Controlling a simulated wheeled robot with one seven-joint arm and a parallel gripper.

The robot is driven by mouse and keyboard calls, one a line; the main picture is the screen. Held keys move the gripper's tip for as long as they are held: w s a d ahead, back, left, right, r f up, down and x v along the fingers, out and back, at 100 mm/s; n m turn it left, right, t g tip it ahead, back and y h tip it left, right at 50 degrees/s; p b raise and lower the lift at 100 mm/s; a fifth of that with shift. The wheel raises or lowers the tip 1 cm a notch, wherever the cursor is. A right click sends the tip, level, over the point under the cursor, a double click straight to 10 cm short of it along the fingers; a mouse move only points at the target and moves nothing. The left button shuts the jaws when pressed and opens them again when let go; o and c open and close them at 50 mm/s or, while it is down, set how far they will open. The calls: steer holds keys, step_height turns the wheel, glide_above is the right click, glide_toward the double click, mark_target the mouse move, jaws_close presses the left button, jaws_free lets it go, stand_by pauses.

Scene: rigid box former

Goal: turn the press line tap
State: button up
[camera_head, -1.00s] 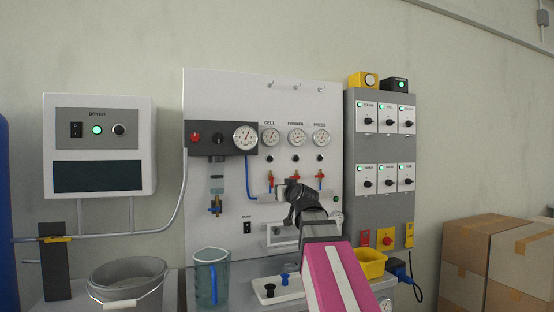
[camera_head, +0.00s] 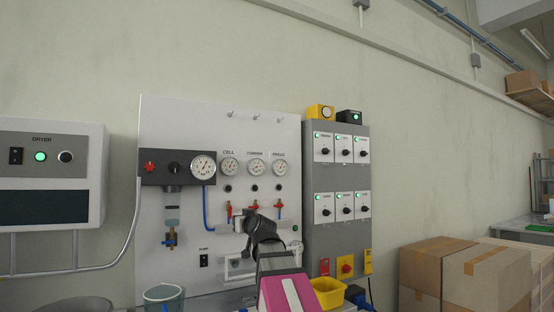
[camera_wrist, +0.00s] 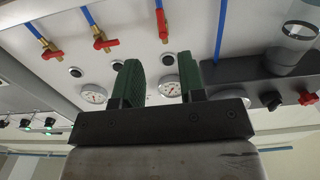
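In the head view, the line panel (camera_head: 160,120) carries three gauges, the right one, labelled PRESS (camera_head: 279,168), above the press line tap (camera_head: 278,206). The tap has a red handle set crosswise; the middle tap (camera_head: 253,205) is also crosswise, the left tap (camera_head: 229,210) upright. In the wrist view, turned upside down, the press tap (camera_wrist: 52,51) is leftmost. My gripper (camera_head: 250,222) is near the panel, below and left of the press tap. In the wrist view my gripper (camera_wrist: 160,65) has two green fingers apart, with nothing between them and no tap touched.
Left of the gauges is a dark regulator block (camera_head: 178,168) with a red knob. To the right stands a grey switch cabinet (camera_head: 336,240) with green lamps. A yellow bin (camera_head: 328,292) and a jug (camera_head: 163,295) are below. Cardboard boxes (camera_head: 465,275) stand at the far right.

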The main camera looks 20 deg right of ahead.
stand_by(0.3)
steer(key=c, duration=0.4)
steer(key=shift+g, duration=0.7)
steer(key=w+d+r, duration=0.3)
steer(key=w, duration=0.1)
jaws_close()
steer(key=w+d+r+g+h, duration=0.1)
steer(key=w+d+r+g, duration=0.1)
steer(key=d+r+g, duration=0.4)
steer(key=w+d+r+g+h, duration=0.1)
steer(key=w+d+r, duration=0.1)
steer(key=d+r, duration=0.7)
glide_above(278, 205)
steer(key=s, duration=0.2)
steer(key=f, duration=0.5)
steer(key=a+f, duration=0.1)
steer(key=f, duration=0.1)
steer(key=shift+w+f, duration=0.1)
steer(key=shift+f, duration=0.25)
step_height(278, 205, down, 3)
steer(key=shift+w+f, duration=0.15)
steer(key=shift+f, duration=0.55)
